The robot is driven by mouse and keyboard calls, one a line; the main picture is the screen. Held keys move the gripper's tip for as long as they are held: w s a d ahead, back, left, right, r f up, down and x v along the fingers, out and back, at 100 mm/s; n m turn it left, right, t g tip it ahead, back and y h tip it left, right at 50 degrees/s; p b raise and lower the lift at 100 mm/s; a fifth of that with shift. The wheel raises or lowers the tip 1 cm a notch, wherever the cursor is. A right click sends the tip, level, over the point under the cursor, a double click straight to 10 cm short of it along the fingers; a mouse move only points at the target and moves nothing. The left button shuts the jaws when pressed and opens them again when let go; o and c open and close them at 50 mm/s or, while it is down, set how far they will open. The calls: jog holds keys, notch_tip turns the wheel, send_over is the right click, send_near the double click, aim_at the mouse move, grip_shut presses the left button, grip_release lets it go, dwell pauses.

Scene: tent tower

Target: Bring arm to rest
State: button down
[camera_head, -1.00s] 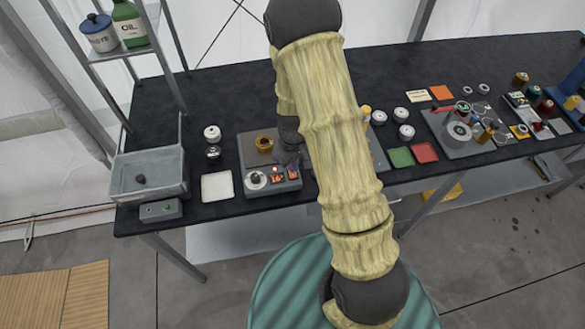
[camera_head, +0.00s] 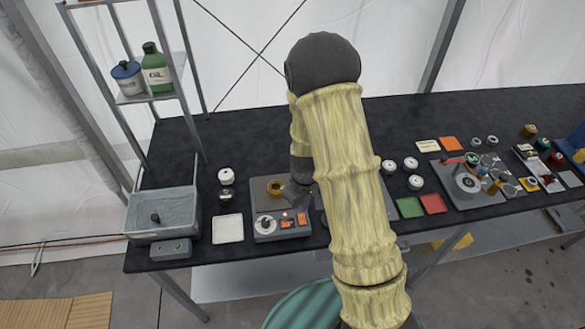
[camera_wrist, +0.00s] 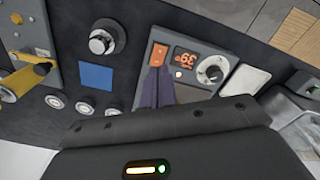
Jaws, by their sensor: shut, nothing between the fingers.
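My gripper (camera_wrist: 155,88) is shut and empty in the wrist view, its dark fingertips over the edge of a grey heating unit. In the head view my gripper (camera_head: 298,194) is partly hidden behind my own yellow-sleeved arm, which reaches out over the black bench. The heating unit (camera_head: 268,232) carries a round knob, lit orange parts and a brown-gold ring-shaped pot (camera_head: 275,187). In the wrist view the unit's panel (camera_wrist: 188,60) shows orange digits. Whether the fingertips touch the unit, I cannot tell.
A white tray (camera_head: 228,229) and a grey sink (camera_head: 160,216) lie left of the unit. Several white-lidded jars (camera_head: 388,166), a green square (camera_head: 410,208) and a red square (camera_head: 433,204) lie to the right. A shelf at left holds a green oil bottle (camera_head: 157,70).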

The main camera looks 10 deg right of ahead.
jog(key=s+d+r+m+t+b, duration=0.1)
jog(key=s+r+m, duration=0.1)
jog(key=s+r, duration=0.3)
jog(key=s+d+r+m+t+b, duration=0.1)
jog(key=s+r+m+b, duration=0.1)
jog(key=s+r, duration=0.4)
notch_tip(320, 180, up, 4)
jog(key=shift+r+m+t, duration=0.25)
jog(key=shift+m+t, duration=0.05)
jog(key=shift+m, duration=0.5)
